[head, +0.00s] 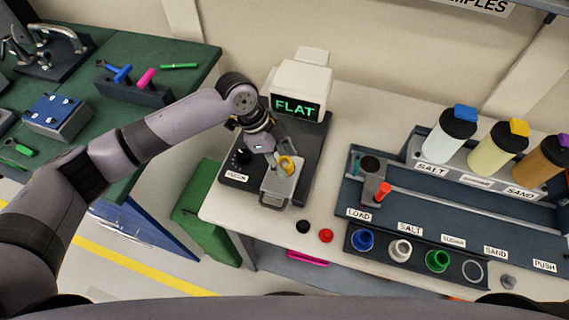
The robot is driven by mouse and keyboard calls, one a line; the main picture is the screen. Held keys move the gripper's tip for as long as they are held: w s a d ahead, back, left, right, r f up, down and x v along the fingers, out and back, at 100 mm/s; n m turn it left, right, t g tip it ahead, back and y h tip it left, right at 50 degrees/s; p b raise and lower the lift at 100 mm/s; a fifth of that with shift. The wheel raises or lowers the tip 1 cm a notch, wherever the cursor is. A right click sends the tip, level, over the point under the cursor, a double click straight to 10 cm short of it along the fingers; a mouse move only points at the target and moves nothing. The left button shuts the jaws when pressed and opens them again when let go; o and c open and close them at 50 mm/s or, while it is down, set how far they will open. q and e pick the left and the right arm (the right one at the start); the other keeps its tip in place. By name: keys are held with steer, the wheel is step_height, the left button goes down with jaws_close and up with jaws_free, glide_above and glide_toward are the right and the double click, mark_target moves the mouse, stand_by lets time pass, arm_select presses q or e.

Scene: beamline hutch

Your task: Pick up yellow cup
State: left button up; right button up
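The yellow cup (288,164) is small and sits on the grey plate (280,187) of the dark instrument with the "FLAT" display (295,107). My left gripper (276,158) reaches down from the upper left, with its fingertips right at the cup's left side. The gripper partly hides the cup, and I cannot tell whether the fingers touch it or how far they are apart. My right gripper is not in view.
A tray holds blue (363,240), white (400,250) and green (437,260) cups and an empty-looking ring. Black and red buttons (326,236) sit near the table's front edge. Salt and sand bottles (449,138) stand at the right. A green bench (80,170) is at the left.

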arm_select(q)
steer(key=c, duration=0.9)
jaws_close()
steer(key=shift+r, duration=0.15)
